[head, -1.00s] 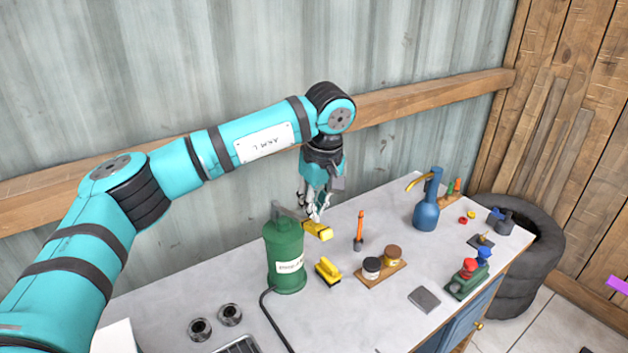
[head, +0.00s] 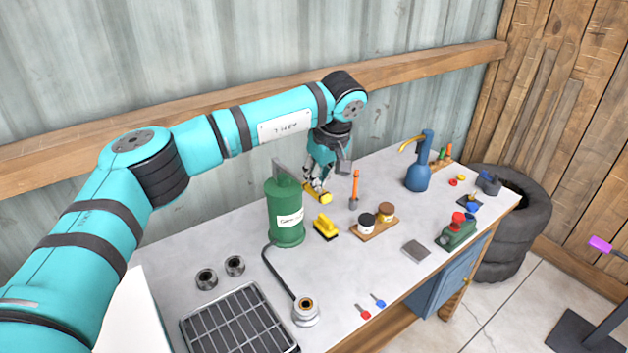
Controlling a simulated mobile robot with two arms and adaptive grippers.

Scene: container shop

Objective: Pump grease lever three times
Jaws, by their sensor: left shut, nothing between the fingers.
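A green labelled canister (head: 286,222), which looks like the grease pump, stands upright on the workbench. A grey lever arm (head: 282,168) slants from its top toward a yellow grip (head: 319,196) on its right. My left gripper (head: 318,186) is shut and empty, pointing down at the yellow grip. Its fingertips overlap the grip in the picture; I cannot tell whether they touch it. A dark hose (head: 272,272) runs from the canister to a metal fitting (head: 305,312) at the front. My right gripper is not in view.
A yellow brush (head: 326,228), an orange-handled tool (head: 354,190) and two jars on a wooden tray (head: 376,231) stand right of the canister. A blue oil can (head: 417,178) is farther right. A metal grate (head: 240,322) lies in front. The corrugated wall closes the back.

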